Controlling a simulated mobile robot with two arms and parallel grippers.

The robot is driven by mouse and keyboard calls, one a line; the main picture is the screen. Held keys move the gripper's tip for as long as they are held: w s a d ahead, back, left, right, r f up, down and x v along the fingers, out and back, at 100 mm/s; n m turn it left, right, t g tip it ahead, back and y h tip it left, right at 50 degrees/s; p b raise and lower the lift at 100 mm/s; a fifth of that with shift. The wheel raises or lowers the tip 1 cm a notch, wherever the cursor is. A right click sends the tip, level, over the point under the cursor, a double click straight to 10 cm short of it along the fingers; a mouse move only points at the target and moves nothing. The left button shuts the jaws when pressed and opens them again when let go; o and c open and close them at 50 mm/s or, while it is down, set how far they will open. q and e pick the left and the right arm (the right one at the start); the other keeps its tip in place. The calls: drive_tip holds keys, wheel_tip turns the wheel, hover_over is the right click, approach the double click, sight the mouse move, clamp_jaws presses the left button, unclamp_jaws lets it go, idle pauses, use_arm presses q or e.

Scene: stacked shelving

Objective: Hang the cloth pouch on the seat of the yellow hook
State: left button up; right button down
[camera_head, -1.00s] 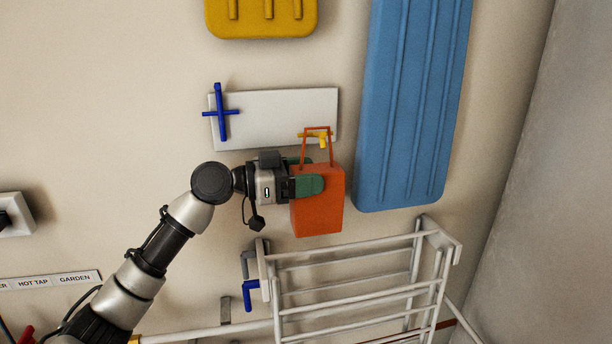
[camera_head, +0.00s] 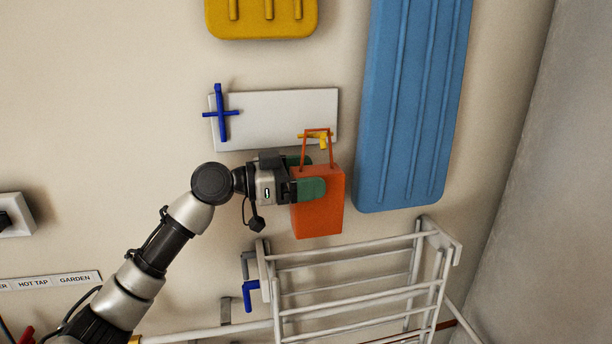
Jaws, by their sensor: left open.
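The cloth pouch (camera_head: 320,213) is an orange box-like bag with a thin orange loop handle on top. It hangs upright below the white plate, and its loop passes around the yellow hook (camera_head: 322,139). The exact contact of loop and hook seat is too small to tell. My left gripper (camera_head: 309,175) is open at the pouch's upper left, with its green fingers on either side of the pouch's upper part. The near finger covers part of the pouch front; the far finger is partly hidden. My right gripper is not in view.
The white plate (camera_head: 270,105) on the wall also bears a blue hook (camera_head: 221,114) at left. A white wire rack (camera_head: 350,284) stands out just below the pouch. A blue ribbed panel (camera_head: 412,110) hangs close at right. A yellow panel (camera_head: 262,22) hangs above.

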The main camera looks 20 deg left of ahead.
use_arm(q)
drive_tip(key=shift+s+a+b, duration=0.2)
drive_tip(key=shift+a+b, duration=0.15)
drive_tip(key=shift+a, duration=0.05)
drive_tip(key=shift+b+v, duration=1.75)
drive_tip(key=shift+v, duration=0.95)
drive_tip(key=shift+s+a, duration=0.3)
drive_tip(key=shift+o, duration=1)
